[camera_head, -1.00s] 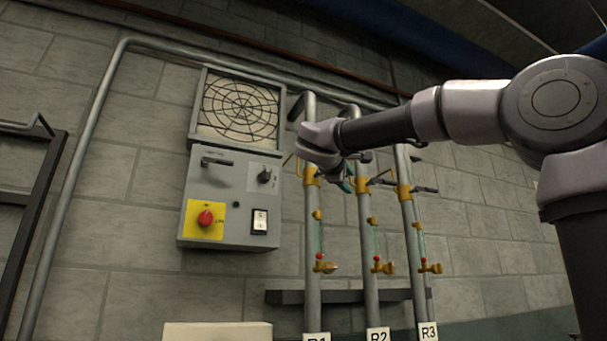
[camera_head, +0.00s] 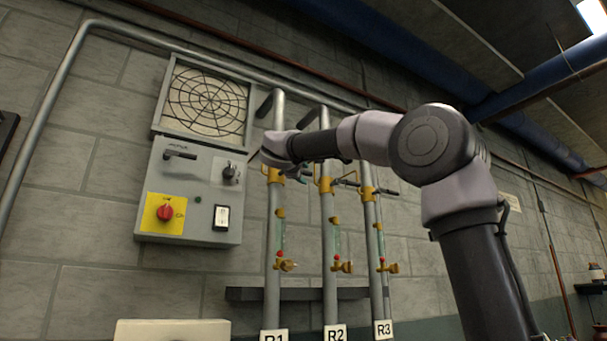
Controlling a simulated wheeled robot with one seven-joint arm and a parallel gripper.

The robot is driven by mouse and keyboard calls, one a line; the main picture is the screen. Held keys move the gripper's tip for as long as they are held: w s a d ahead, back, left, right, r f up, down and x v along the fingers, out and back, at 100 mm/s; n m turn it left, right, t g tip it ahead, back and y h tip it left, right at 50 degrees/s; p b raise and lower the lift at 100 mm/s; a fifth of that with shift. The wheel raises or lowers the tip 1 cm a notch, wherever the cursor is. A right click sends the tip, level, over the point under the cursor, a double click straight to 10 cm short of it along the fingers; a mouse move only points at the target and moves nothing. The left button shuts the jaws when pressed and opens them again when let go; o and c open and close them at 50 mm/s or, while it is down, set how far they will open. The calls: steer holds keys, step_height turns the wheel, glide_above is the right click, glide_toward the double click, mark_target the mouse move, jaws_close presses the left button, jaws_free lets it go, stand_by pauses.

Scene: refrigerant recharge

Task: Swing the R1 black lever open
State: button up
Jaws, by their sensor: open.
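The R1 pipe (camera_head: 272,215) is the leftmost of three grey vertical pipes, above the label R1 (camera_head: 273,335). A yellow valve body (camera_head: 272,175) sits on its upper part. My gripper (camera_head: 256,156) is at the top of the R1 pipe, in front of it, beside the yellow valve. The R1 black lever is hidden or too small to tell apart behind my gripper. The fingers are small in the picture and nothing shows held between them. I cannot tell whether they touch the lever.
The R2 pipe (camera_head: 329,225) and R3 pipe (camera_head: 375,245) stand close on the right, with their own yellow valves and black levers. A grey control box (camera_head: 190,190) with a red knob (camera_head: 165,212) is on the left, under a fan grille (camera_head: 204,100). A dark ledge (camera_head: 245,294) crosses low behind the pipes.

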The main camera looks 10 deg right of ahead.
jaws_close()
steer(key=shift+w, duration=0.1)
stand_by(1.4)
